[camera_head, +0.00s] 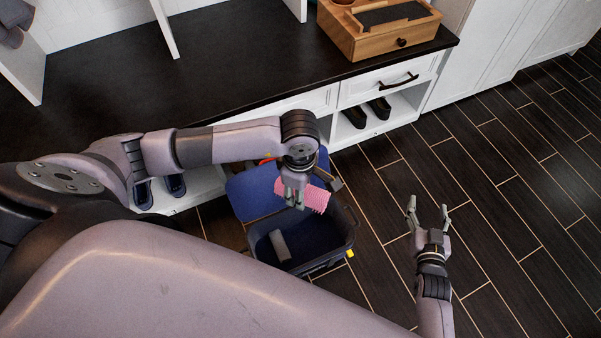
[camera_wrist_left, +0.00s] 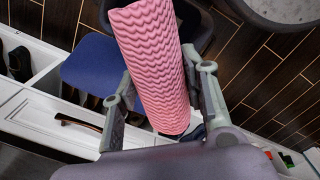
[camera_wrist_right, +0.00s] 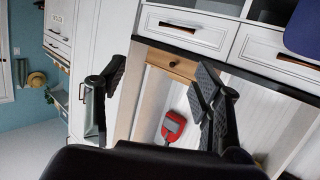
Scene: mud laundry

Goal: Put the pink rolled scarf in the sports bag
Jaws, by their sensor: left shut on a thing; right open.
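The pink rolled scarf (camera_head: 313,198) has a zigzag pattern and is held in my left gripper (camera_head: 293,195). In the left wrist view the scarf (camera_wrist_left: 155,65) lies between the two fingers of my left gripper (camera_wrist_left: 160,98). The sports bag (camera_head: 301,261) is a dark open bag with a blue lining on the floor, its blue lid flap (camera_head: 254,193) folded back toward the bench. The scarf is above the bag's opening, near its far side. My right gripper (camera_head: 428,214) is open and empty above the floor, right of the bag.
A pale item (camera_head: 280,246) lies in the bag. The dark bench top (camera_head: 230,62) carries a wooden box (camera_head: 380,28) at the back right. Dark shoes (camera_head: 367,112) stand in a cubby below. The floor (camera_head: 490,200) on the right is clear.

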